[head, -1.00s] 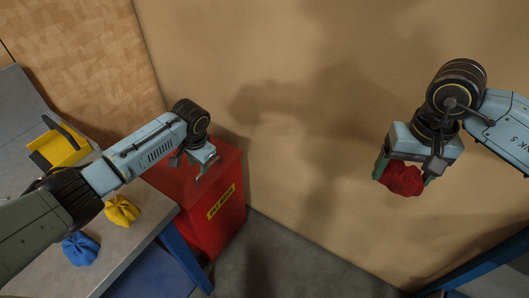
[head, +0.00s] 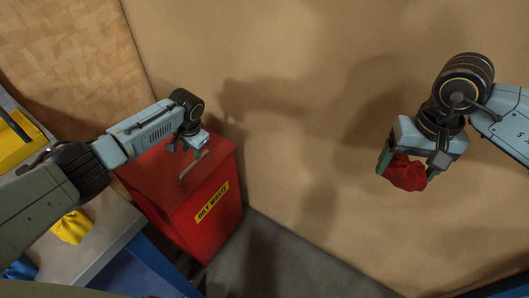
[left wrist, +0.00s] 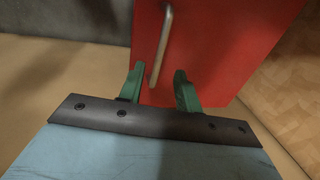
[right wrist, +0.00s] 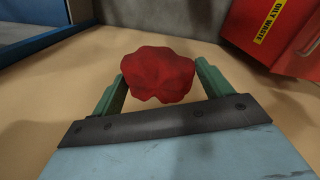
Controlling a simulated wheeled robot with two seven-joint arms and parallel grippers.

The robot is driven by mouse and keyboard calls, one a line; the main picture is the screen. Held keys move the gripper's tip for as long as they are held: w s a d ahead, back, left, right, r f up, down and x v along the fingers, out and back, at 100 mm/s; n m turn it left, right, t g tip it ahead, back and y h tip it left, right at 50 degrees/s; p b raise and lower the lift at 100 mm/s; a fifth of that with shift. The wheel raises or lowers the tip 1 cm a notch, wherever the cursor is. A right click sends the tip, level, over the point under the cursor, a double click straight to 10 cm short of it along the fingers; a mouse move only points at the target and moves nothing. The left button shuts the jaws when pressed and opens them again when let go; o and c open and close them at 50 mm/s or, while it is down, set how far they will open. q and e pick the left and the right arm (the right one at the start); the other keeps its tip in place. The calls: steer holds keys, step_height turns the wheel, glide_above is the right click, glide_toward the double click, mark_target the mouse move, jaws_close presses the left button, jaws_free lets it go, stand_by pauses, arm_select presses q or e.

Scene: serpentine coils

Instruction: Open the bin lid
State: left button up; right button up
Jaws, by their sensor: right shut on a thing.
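The red bin (head: 205,215) with a yellow "OILY WASTE" label stands on the floor against the wall, its lid (head: 150,178) closed. A metal bar handle (left wrist: 162,45) is on the lid. My left gripper (head: 192,152) is above the lid near the handle. In the left wrist view its green fingers (left wrist: 158,82) are apart, with the handle's lower end showing between them; I cannot tell whether they touch it. My right gripper (head: 402,172) is shut on a crumpled red rag (right wrist: 158,74), held up in the air on the right, away from the bin.
A workbench (head: 95,250) stands left of the bin, with a yellow rag (head: 72,227), a blue rag (head: 20,268) and a yellow container (head: 18,140) on it. Bare wall and grey floor (head: 300,265) lie right of the bin.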

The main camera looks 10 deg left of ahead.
mark_target(193, 163)
arm_select(q)
steer(key=f, duration=0.2)
steer(key=f+b, duration=0.1)
steer(key=f, duration=0.1)
steer(key=a+f+b, duration=0.1)
steer(key=f, duration=0.1)
steer(key=shift+w+f, duration=0.15)
steer(key=shift+w, duration=0.2)
arm_select(e)
step_height(193, 163, down, 3)
steer(key=shift+w+f, duration=0.1)
arm_select(q)
jaws_close()
